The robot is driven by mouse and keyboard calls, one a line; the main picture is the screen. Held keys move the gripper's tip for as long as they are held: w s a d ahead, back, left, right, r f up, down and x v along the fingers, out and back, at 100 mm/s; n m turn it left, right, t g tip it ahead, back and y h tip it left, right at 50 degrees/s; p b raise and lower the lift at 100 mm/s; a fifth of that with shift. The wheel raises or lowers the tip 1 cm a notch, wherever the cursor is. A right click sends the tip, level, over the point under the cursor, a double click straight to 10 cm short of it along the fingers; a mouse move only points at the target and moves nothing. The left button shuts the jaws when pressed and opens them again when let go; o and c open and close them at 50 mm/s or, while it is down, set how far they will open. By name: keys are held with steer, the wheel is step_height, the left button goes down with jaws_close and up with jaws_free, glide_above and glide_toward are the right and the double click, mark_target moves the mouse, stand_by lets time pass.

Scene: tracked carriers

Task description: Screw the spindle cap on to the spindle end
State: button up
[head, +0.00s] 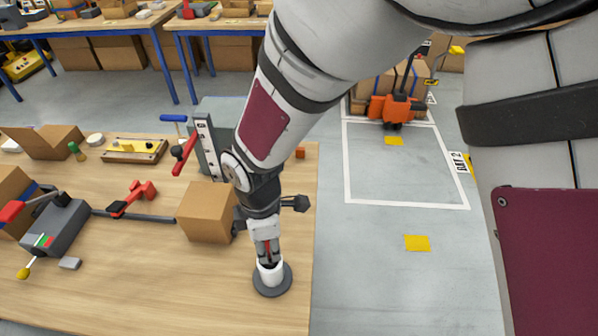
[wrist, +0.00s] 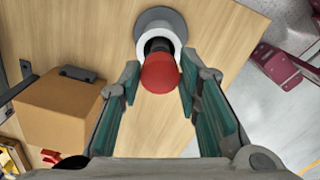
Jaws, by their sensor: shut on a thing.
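The red spindle cap (wrist: 160,74) sits between my fingertips in the wrist view, its rounded top facing the camera. My gripper (wrist: 160,80) is shut on it. In the head view my gripper (head: 267,252) points down over the stand, and only a sliver of red shows between the fingers. A black shaft piece (wrist: 159,46) shows directly beyond the cap, in line with a white collar (wrist: 147,34) on a round grey base (wrist: 178,20). The white collar (head: 270,271) and grey base (head: 285,284) also show in the head view. The contact between cap and spindle end is hidden.
A cardboard box (head: 203,213) stands on the wooden table (head: 180,282) just left of my gripper. The table's right edge is close to the stand.

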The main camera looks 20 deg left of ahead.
mark_target(267, 247)
steer(key=shift+f+b, duration=0.9)
steer(key=shift+f, duration=0.6)
stand_by(0.4)
steer(key=o, duration=0.9)
step_height(267, 247, up, 12)
